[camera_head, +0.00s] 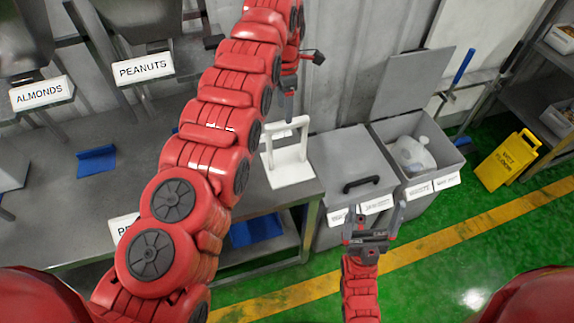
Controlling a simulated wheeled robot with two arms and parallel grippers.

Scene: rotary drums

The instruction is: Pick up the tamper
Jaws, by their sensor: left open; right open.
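The white tamper (290,168), a flat block with an upright loop handle, stands at the right end of the grey metal table (110,205). My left arm reaches up across the table, and my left gripper (287,117) hangs down just above and behind the tamper's handle in the picture. It is open, seen edge-on, and appears apart from the tamper. My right gripper (373,213) is open and empty, in front of the grey bins and to the lower right of the tamper.
A lidded grey bin (338,152) stands right of the table. Beside it an open bin (440,157) holds a white jug (412,153). A yellow floor sign (507,160) stands farther right. Dispensers labelled almonds and peanuts hang at the upper left. A blue scoop (97,161) lies on the table.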

